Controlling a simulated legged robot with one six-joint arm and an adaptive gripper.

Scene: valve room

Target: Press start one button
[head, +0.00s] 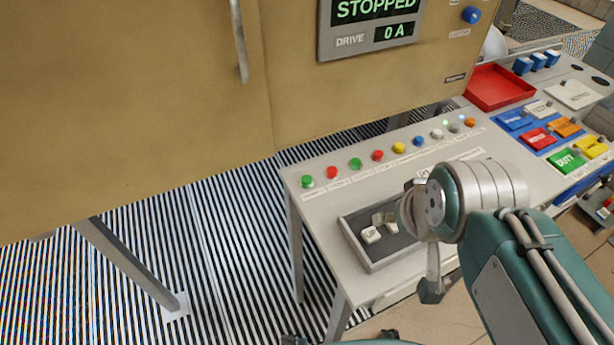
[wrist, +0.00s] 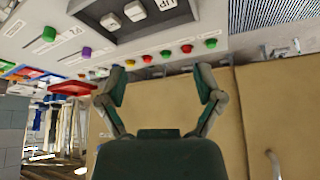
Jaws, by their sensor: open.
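A row of coloured buttons runs along the back of the grey console (head: 325,215). At its left end are a green button (head: 307,182), a red button (head: 332,172) and a second green button (head: 355,164). Their labels are too small to read, so I cannot tell which is start one. In the wrist view, which looks upside down, the end green button (wrist: 210,43) and the red button (wrist: 187,48) appear just beyond my gripper (wrist: 160,78). My gripper is open and empty, apart from the buttons. In the head view my arm mostly hides it.
A shallow grey tray (head: 357,243) with pale keys, one marked UP, sits on the console front. A tan cabinet (head: 130,100) with a STOPPED display (head: 372,12) stands behind. A red tray (head: 497,88) and coloured blocks lie at the right. Striped floor shows at left.

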